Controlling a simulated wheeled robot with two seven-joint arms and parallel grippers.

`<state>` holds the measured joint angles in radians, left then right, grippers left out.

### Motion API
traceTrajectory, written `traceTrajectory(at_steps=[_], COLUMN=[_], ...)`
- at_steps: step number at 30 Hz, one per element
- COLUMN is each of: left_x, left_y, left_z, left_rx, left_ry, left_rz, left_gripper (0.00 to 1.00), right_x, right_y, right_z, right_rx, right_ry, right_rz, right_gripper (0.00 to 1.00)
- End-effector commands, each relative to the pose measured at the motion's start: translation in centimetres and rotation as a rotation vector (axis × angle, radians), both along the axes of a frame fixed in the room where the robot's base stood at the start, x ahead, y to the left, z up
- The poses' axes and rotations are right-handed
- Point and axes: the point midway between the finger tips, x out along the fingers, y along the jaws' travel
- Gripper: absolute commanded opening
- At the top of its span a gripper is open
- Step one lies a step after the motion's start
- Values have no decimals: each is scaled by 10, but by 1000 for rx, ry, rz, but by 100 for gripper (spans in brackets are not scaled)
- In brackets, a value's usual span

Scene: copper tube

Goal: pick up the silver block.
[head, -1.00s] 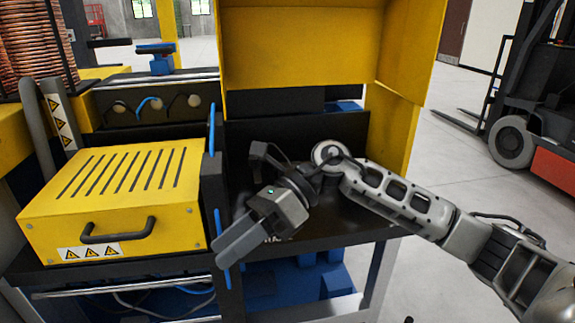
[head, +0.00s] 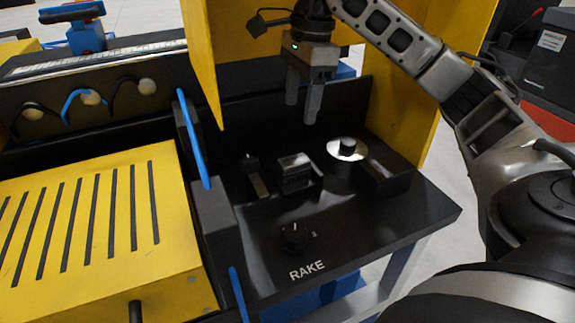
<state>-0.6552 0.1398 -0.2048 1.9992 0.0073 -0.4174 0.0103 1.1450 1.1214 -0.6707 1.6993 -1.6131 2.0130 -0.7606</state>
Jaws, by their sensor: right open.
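A small silver block (head: 294,166) with a shiny top sits in a dark holder on the black worktop. My right gripper (head: 302,108) hangs above and slightly behind the block in the picture, fingers pointing down. Its two fingers are apart with nothing between them, and a clear gap separates them from the block. The lower part of the block is hard to make out against the dark holder. My left gripper is not in view.
A round silver disc with a black knob (head: 347,149) is just right of the block. A black dial (head: 295,238) is in front, near the word RAKE. A black divider with a blue edge (head: 193,140) and a yellow vented box (head: 100,230) are left. Yellow panels stand behind.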

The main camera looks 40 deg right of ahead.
Motion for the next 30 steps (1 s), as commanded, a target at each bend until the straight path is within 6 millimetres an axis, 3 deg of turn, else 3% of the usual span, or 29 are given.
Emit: traceTrajectory(at_steps=[1,6,16,24,30], left_x=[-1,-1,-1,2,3], left_y=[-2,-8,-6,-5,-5], left_z=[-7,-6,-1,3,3], left_rx=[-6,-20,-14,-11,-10], left_ry=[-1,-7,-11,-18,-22], left_rz=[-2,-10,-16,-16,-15], left_gripper=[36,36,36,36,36], right_x=[0,1,3,4,5], right_y=[3,6,8,7,8], right_z=[-20,-50,-75,-113,-120], right_rx=[4,4,4,5,5], right_ry=[6,4,2,3,-2], right_rz=[3,2,0,0,0], right_gripper=[58,58,58,58,58])
